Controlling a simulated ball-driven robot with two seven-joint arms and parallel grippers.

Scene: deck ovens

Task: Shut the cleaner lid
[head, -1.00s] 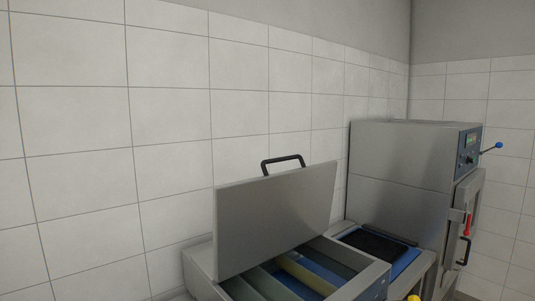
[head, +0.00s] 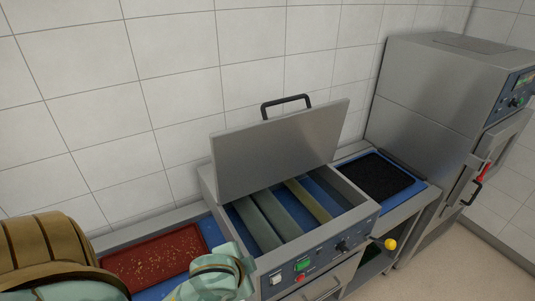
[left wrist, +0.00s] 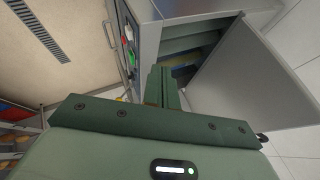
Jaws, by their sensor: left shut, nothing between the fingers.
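The cleaner (head: 262,262) is a steel box with its top open, showing several grey and yellowish bars over blue inside. Its flat steel lid (head: 280,150) stands raised at the back, leaning a little, with a black handle (head: 285,105) on its upper edge. In the left wrist view the lid (left wrist: 250,85) is at the right and the cleaner's front panel (left wrist: 128,40) at upper left. My left gripper (left wrist: 166,72) is shut and empty, apart from the lid as far as I can tell. In the head view only my left arm shows at lower left. My right gripper is not in view.
A red speckled tray (head: 155,258) lies on a blue surface left of the cleaner. A black mat in a blue tray (head: 418,187) lies to the right, beside a tall steel oven (head: 425,95). A tiled wall stands behind.

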